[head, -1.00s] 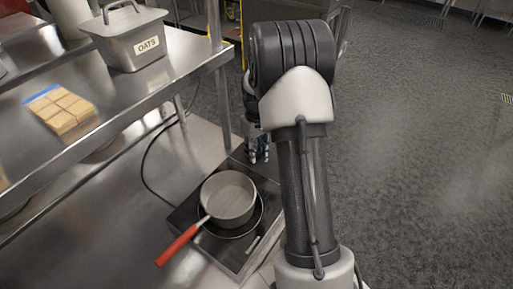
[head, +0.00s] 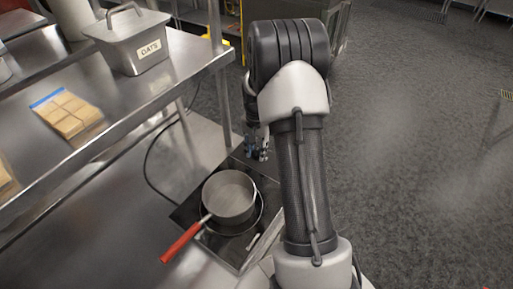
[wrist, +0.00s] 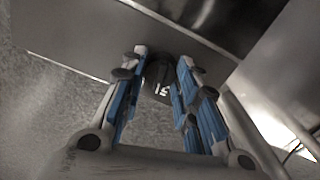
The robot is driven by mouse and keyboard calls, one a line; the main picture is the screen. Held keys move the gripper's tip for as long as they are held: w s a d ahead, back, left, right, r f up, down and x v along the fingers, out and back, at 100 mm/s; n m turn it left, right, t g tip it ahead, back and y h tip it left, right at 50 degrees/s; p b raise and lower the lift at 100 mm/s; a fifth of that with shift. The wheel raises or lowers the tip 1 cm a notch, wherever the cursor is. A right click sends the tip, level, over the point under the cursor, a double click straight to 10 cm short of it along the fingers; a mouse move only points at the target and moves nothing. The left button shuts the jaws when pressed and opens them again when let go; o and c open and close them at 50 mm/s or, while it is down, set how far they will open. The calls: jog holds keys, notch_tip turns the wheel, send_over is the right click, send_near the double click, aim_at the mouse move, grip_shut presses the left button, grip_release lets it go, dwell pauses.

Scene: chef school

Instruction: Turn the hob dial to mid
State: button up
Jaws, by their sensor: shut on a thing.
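The hob (head: 245,262) is a dark flat unit on the steel counter in the head view. A saucepan (head: 229,195) with a red handle stands on it. My gripper (head: 259,153) points down at the hob's far end. In the wrist view, the blue-padded fingers of my gripper (wrist: 163,68) stand on either side of a dark round dial (wrist: 159,72) and are shut on it. Pale marks show near the dial, too small to read surely. Its setting cannot be told. In the head view the dial is hidden.
A steel shelf (head: 190,62) overhangs the counter at left, carrying an oats tub (head: 128,42) and a wrapped pack (head: 67,111). A shelf post (head: 222,110) stands left of my gripper. A dark cable runs behind the hob. Open floor (head: 420,150) lies to the right.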

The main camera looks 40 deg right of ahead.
aim_at(256, 151)
jog(key=m, duration=0.6)
jog(key=shift+p, duration=0.4)
jog(key=shift+m, duration=0.3)
jog(key=o, duration=1.1)
notch_tip(256, 151, up, 12)
jog(key=shift+r, duration=0.1)
dwell(0.4)
